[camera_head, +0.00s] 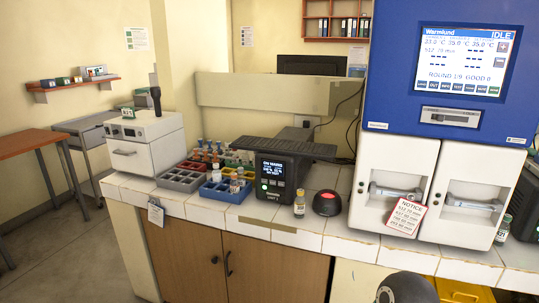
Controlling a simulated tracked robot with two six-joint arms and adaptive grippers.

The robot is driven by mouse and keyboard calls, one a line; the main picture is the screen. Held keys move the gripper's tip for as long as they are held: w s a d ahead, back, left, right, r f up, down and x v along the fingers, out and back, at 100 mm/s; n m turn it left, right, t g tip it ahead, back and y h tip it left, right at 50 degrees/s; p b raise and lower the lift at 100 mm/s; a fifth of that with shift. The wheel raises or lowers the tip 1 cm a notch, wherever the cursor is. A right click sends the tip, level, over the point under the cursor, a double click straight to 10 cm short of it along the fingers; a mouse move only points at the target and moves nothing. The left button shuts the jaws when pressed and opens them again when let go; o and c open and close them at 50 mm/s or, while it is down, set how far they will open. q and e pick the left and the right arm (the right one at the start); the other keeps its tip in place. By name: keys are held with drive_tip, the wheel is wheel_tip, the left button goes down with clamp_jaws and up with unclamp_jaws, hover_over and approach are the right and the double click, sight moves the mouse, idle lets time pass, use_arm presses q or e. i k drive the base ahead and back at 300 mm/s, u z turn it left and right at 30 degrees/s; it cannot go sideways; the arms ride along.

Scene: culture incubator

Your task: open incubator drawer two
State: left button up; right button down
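The incubator (400,60) is a tall blue unit at the right with a lit screen (463,62) reading "Warmlund" and "IDLE". Below the blue part are two white drawer fronts side by side, a left one (390,160) and a right one (478,222). Each has a metal bar handle, the left handle (395,192) and the right handle (474,202). Both drawers look shut. I cannot read any number on them. Neither gripper is clearly in view.
A black device (278,177) and blue trays (222,190) are further left. A dark rounded part shows at bottom centre-right.

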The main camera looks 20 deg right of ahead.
sight(473, 185)
drive_tip(key=u, duration=1.7)
drive_tip(key=i, duration=0.1)
drive_tip(key=z, duration=2.95)
drive_tip(key=k, duration=0.45)
drive_tip(key=z, duration=0.7)
drive_tip(key=i, duration=0.5)
drive_tip(key=u, duration=0.25)
